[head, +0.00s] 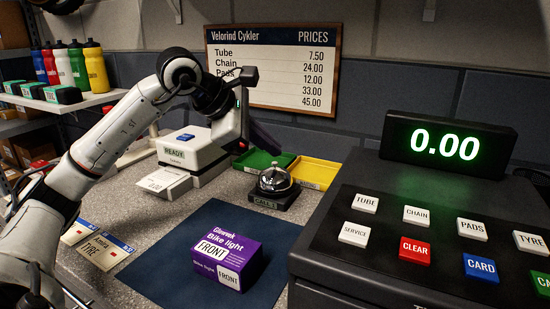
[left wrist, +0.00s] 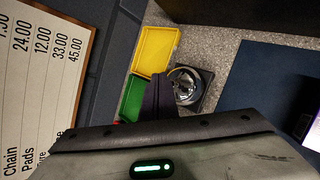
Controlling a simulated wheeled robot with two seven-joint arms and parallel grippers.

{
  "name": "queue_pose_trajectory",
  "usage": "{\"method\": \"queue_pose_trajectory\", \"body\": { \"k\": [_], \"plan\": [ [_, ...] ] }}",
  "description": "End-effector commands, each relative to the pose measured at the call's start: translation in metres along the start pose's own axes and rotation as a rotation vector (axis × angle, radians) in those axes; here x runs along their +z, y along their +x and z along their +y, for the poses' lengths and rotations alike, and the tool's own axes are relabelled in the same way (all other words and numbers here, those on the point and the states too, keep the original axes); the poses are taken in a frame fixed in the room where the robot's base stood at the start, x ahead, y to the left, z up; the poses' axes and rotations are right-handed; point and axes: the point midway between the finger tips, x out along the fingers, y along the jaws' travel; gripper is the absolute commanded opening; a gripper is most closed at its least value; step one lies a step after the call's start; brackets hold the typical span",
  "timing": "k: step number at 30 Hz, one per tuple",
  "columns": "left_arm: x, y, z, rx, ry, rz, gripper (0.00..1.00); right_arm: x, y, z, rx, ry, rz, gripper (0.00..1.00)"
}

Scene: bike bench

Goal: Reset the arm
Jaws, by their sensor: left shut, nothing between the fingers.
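My left arm (head: 110,135) reaches in from the left of the head view, raised over the counter and bent at the elbow. Its left gripper (head: 264,138) is in the air in front of the price board, above the green tray and behind the call bell. Its fingers look dark and are closed with nothing held. The fingers also show in the left wrist view (left wrist: 162,97), in front of the green tray and beside the bell. My right gripper is in neither view.
A purple bike light box (head: 227,261) stands on a blue mat (head: 165,260). The call bell (head: 275,182), green tray (head: 258,160), yellow tray (head: 314,172) and white READY printer (head: 190,148) are behind it. A black till (head: 440,240) fills the right. Bottles (head: 95,66) stand on the left shelf.

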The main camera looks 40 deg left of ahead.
Motion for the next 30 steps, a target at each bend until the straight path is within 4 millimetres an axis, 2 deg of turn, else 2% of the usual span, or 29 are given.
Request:
{"method": "queue_pose_trajectory", "body": {
  "k": [14,30],
  "plan": [
    [0.005,-0.006,0.005,0.000,0.000,0.000,0.00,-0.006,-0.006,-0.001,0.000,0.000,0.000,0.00],
    [0.032,-0.044,0.032,0.000,0.000,0.000,0.00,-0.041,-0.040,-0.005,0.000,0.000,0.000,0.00]
  ]
}}
